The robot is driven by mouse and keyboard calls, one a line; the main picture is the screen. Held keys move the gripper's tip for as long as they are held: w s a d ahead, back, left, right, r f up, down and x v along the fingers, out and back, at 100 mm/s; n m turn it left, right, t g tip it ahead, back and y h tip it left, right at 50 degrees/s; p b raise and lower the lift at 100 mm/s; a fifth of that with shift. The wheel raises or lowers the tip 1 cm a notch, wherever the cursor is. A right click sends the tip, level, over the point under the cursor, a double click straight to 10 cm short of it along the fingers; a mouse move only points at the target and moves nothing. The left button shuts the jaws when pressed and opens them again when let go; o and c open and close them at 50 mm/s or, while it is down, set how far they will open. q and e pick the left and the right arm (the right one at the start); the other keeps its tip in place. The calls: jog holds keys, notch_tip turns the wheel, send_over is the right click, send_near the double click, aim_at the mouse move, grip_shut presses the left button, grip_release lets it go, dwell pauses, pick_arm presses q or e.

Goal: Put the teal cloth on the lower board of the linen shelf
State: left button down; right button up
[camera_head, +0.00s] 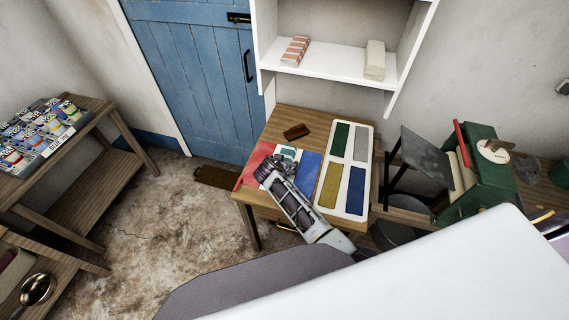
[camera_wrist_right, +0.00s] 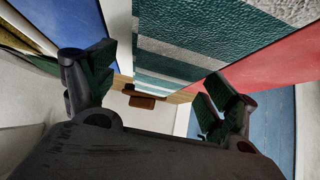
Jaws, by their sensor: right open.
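The teal cloth, with pale stripes, lies folded on the wooden table (camera_head: 280,120) and shows in the head view (camera_head: 287,153), partly hidden by my right gripper. In the right wrist view the cloth (camera_wrist_right: 185,50) fills the upper middle, between and beyond the fingers. My right gripper (camera_head: 268,170) is open at the cloth's near side; its two fingers (camera_wrist_right: 158,92) stand apart with nothing gripped. I cannot tell whether they touch the cloth. The white linen shelf hangs on the wall behind the table; its lower board (camera_head: 335,64) bears two folded linens. My left gripper is out of view.
Red-striped linen (camera_head: 295,51) and cream linen (camera_head: 375,60) leave bare board between them. A white tray of coloured panels (camera_head: 342,198) lies right of the cloth; a brown block (camera_head: 296,131) lies behind. A green machine (camera_head: 480,170) stands right. A blue door (camera_head: 195,80) is left.

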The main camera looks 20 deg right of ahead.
jog(key=shift+w+d+f, duration=0.1)
jog(key=shift+f, duration=0.05)
jog(key=c, duration=1.2)
jog(key=shift+r, duration=0.25)
